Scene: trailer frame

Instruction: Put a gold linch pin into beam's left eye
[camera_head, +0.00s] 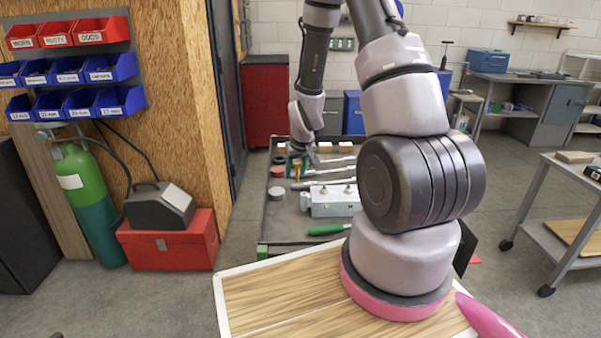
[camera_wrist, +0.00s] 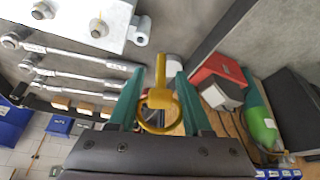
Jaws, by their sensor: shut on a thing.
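My gripper (camera_head: 298,170) is over the dark bench top at its left part. In the wrist view its two teal fingers (camera_wrist: 159,98) are shut on a gold linch pin (camera_wrist: 159,96), with its ring hanging toward the palm. In the head view the pin (camera_head: 296,172) is small and partly hidden by the fingers. The grey beam (camera_head: 334,201) lies on the bench nearer than the gripper, with bolts on top. Its left eye (camera_head: 305,202) is a short tube at the beam's end; it also shows in the wrist view (camera_wrist: 142,32). The pin is apart from the eye. My arm hides the beam's right end.
Several silver long-handled tools (camera_head: 327,173) lie beyond the beam. A green-handled tool (camera_head: 327,229) lies nearer. A grey round piece (camera_head: 276,194) and a dark red ring (camera_head: 277,171) sit at the bench's left side. Small wooden blocks (camera_head: 325,147) line the far edge.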

